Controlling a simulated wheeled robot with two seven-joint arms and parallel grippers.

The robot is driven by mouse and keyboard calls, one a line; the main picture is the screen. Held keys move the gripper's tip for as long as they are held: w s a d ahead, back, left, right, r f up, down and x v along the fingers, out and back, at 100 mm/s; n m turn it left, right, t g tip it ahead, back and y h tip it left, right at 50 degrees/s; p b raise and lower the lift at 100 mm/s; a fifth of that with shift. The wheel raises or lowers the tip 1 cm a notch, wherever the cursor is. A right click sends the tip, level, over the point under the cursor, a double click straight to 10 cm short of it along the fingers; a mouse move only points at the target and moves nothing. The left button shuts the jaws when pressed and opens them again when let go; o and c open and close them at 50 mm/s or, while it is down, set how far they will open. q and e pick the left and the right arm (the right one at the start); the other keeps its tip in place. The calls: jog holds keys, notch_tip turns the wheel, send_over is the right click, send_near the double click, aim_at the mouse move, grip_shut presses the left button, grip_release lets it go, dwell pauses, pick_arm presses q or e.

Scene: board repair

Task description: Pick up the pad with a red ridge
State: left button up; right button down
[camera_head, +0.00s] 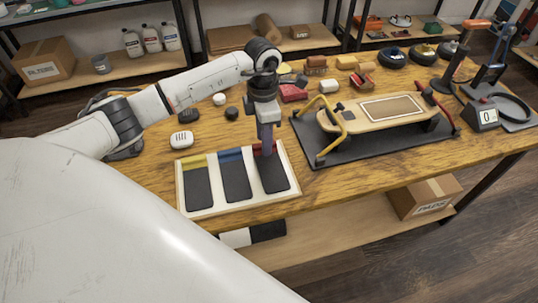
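The pad with a red ridge (272,178) lies in the right compartment of a white tray (238,212) on the wooden table. It is dark, with the red ridge at its far end. My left gripper (266,149) points straight down at that ridge and hides its middle; red shows on both sides of the fingers. I cannot tell whether the fingers are closed on the ridge. The pad with a blue ridge (235,181) lies in the middle compartment, and the pad with a yellow ridge (197,187) in the left one. My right gripper is not in view.
A white rounded item (181,140) and small wheels lie behind the tray. Red and tan blocks stand farther back. A scale (483,115) is at the right.

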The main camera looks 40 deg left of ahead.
pick_arm(q)
jog(key=shift+f, duration=0.25)
grip_shut()
notch_tip(320, 180, up, 14)
jog(key=p, duration=0.2)
dwell(1.0)
